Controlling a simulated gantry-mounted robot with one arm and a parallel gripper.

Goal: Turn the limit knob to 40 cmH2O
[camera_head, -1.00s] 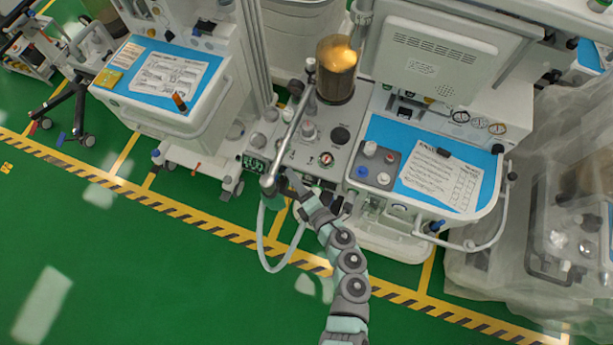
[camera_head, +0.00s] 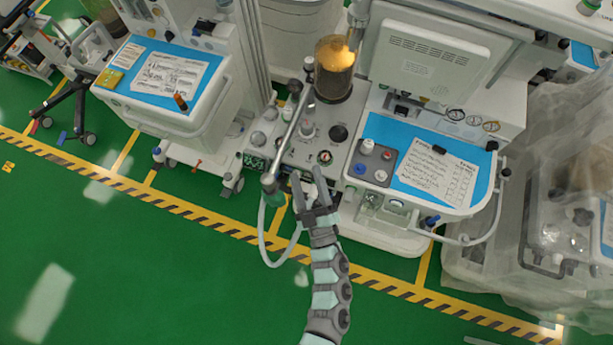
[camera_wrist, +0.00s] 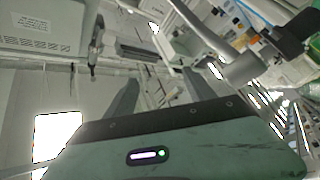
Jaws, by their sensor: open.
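The grey control panel (camera_head: 291,153) of the middle cart carries several knobs. A pale knob (camera_head: 307,131) stands near its middle, with a black round knob (camera_head: 338,133) to its right and a small round dial (camera_head: 324,156) in front. I cannot tell which one is the limit knob; no scale is readable. My gripper (camera_head: 307,178) is open and empty at the panel's front edge, in front of the dial, fingers pointing toward the panel. In the wrist view the open fingers (camera_wrist: 160,88) show with nothing between them, and no knob is clear there.
A metal tube (camera_head: 285,139) with a pale hose (camera_head: 267,235) stands just left of my gripper. An amber canister (camera_head: 334,68) rises behind the panel. A blue-topped tray (camera_head: 399,128) with papers juts out at right. The green floor in front is free.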

